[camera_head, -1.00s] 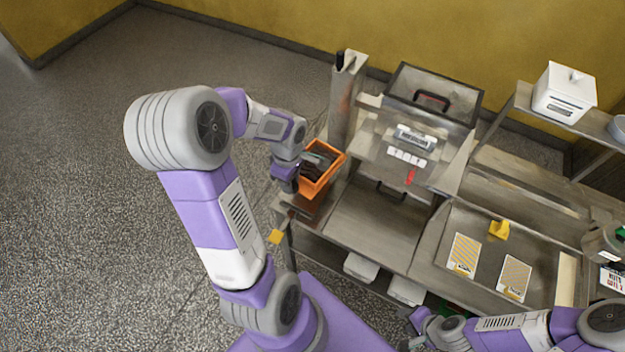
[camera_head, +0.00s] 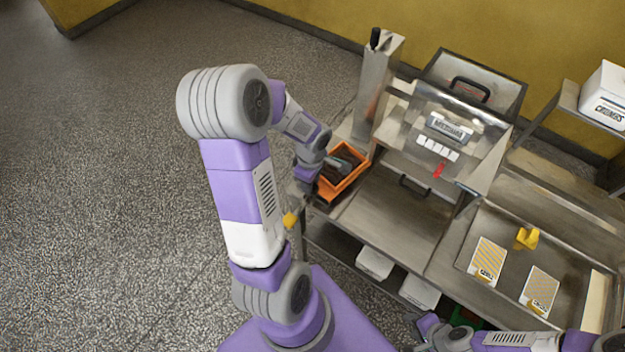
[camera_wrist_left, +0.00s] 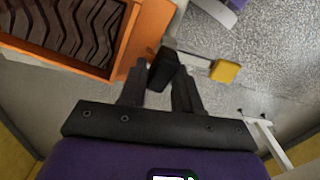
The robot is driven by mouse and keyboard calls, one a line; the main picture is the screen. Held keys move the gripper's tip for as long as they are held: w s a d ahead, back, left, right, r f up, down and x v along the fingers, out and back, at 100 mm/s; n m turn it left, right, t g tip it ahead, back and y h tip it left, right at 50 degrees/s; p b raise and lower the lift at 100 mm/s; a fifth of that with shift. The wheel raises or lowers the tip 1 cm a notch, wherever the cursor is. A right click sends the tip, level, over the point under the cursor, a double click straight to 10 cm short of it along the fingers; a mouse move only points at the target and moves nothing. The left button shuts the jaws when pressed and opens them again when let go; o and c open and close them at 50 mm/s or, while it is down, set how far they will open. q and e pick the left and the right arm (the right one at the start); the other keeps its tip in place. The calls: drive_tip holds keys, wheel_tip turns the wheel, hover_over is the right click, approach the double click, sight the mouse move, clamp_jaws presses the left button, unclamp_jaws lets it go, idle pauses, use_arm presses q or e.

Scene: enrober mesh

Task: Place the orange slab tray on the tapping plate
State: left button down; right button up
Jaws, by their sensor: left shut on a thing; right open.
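The orange slab tray (camera_head: 357,180) is at the left end of the steel counter, with dark ridged slab contents. In the left wrist view, the tray's orange end (camera_wrist_left: 150,38) reaches up to my left gripper (camera_wrist_left: 160,82). My left gripper (camera_head: 318,172) is shut at this end of the tray; the exact contact is partly hidden by the fingers. Whether the tray rests on the counter or is just above it I cannot tell. I cannot pick out the tapping plate for sure. My right gripper (camera_head: 418,347) is open and low at the bottom edge, mostly cut off.
A steel post (camera_head: 375,90) stands behind the tray, and the machine with a clear hood (camera_head: 450,130) stands to its right. A yellow knob (camera_head: 290,220) sticks out at the counter's left front. Striped cards (camera_head: 488,262) lie in the right basin. The steel surface (camera_head: 395,215) before the machine is clear.

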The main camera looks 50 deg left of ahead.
use_arm(q)
drive_tip(key=shift+w+a+f+t, duration=0.15)
drive_tip(key=shift+w+t, duration=0.15)
drive_tip(key=shift+w, duration=0.35)
drive_tip(key=c, duration=1.1)
unclamp_jaws()
drive_tip(key=shift+o, duration=1)
drive_tip(key=shift+w, duration=0.15)
wheel_tip(320, 180, up, 12)
drive_tip(key=p, duration=0.1)
drive_tip(key=shift+s+p, duration=0.25)
drive_tip(key=shift+p, duration=0.15)
drive_tip(key=shift+f, duration=0.15)
